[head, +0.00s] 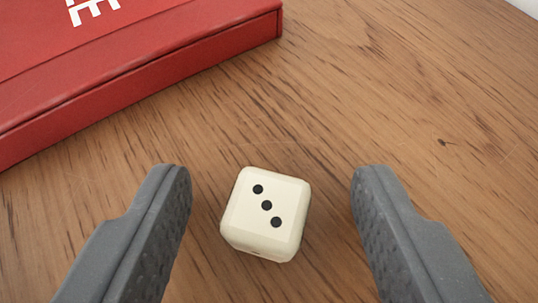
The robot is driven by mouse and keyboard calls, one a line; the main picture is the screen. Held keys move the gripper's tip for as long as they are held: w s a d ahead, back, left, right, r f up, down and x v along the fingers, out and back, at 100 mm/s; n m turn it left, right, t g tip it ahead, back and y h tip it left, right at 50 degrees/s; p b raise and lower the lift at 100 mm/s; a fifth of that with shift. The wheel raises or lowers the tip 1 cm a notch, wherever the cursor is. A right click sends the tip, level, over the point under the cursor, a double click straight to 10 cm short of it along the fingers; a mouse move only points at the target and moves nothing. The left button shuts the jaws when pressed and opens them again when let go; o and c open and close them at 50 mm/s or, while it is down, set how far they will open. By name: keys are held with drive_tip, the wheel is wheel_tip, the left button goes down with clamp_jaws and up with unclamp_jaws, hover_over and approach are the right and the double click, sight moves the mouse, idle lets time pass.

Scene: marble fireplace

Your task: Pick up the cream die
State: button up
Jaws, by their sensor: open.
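The cream die (265,212) rests on the wooden surface, with three black dots in a diagonal line on its top face. It sits slightly turned. My gripper (271,185) is open, with one grey finger to the left of the die and one to the right. There is a visible gap between the die and each finger, narrower on the left. Nothing is held.
A red box (130,65) with white letters lies at the upper left, beyond the left finger. The wooden surface (420,100) is clear at the upper right. A pale edge shows in the top right corner.

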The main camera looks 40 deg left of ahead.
sight(254, 246)
drive_tip(key=shift+c, duration=0.3)
clamp_jaws()
drive_tip(key=shift+r, duration=0.2)
drive_tip(key=shift+r+p, duration=0.6)
drive_tip(key=shift+r, duration=0.95)
drive_tip(key=shift+s+a+r, duration=0.1)
drive_tip(key=shift+a+r, duration=0.1)
drive_tip(key=shift+a, duration=0.05)
drive_tip(key=s+a, duration=0.3)
drive_tip(key=a, duration=0.1)
drive_tip(key=s+a, duration=0.3)
drive_tip(key=a, duration=0.1)
drive_tip(key=s+a+r+p, duration=0.1)
drive_tip(key=s+a, duration=0.2)
drive_tip(key=a, duration=0.1)
drive_tip(key=shift+a+r, duration=0.1)
drive_tip(key=shift+a, duration=0.2)
